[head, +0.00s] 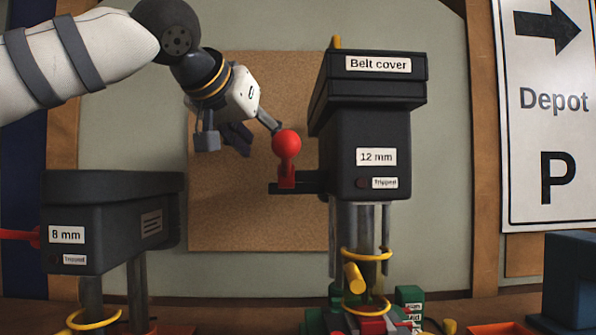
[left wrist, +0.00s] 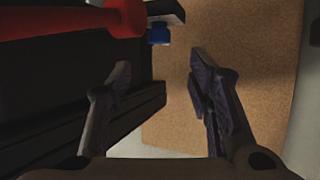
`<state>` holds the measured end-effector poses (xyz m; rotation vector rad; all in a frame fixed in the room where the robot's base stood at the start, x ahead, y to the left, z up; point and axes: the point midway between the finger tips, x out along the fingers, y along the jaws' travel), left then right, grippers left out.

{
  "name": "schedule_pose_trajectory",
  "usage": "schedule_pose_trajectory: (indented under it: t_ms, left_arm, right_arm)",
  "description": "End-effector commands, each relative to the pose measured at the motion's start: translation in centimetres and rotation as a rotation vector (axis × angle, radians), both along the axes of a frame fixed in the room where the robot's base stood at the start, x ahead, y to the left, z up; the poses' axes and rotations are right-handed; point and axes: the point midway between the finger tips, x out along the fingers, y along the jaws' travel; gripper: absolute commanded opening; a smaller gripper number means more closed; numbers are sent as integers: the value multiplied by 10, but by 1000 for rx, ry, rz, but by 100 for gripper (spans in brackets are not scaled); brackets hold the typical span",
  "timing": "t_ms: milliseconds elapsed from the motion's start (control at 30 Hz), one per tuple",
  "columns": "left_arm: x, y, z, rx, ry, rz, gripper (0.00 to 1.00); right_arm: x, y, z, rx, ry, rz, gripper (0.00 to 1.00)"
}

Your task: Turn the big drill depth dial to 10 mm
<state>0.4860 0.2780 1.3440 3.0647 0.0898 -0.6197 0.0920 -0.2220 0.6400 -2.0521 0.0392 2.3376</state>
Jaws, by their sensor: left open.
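The large drill has a dark head (head: 365,130) labelled "12 mm" under a black box marked "Belt cover" (head: 378,64). A red ball-ended handle (head: 286,150) stands at its left side on a dark bar (head: 306,186). I cannot make out a depth dial or its scale. My left gripper (head: 256,137) is open and empty, up and left of the handle, one finger close to or behind the red ball. In the left wrist view the open fingers (left wrist: 160,72) point toward a red part (left wrist: 85,18) and a small blue piece (left wrist: 158,35) beyond them. My right gripper is not in view.
A smaller drill (head: 110,225) marked "8 mm" stands at the left. A cork board (head: 250,225) hangs on the wall behind. A Depot parking sign (head: 550,105) is at the right. Yellow rings (head: 366,256) circle the large drill's column.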

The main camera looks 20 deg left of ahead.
Motion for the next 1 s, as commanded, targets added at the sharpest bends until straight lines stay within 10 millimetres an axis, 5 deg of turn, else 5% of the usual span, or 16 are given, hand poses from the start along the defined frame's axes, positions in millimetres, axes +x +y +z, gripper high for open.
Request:
schedule_pose_trajectory:
  t_ms: [300,500,900,1000]
  left_arm:
    - [68,3,-30,7,3,2,47]
    - [94,5,-40,1,-1,0,47]
    - [107,6,-45,2,-1,-2,47]
    - [107,6,-45,2,-1,-2,24]
  right_arm:
    - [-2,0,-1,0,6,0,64]
    - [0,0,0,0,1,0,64]
    - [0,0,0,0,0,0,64]
    - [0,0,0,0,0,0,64]
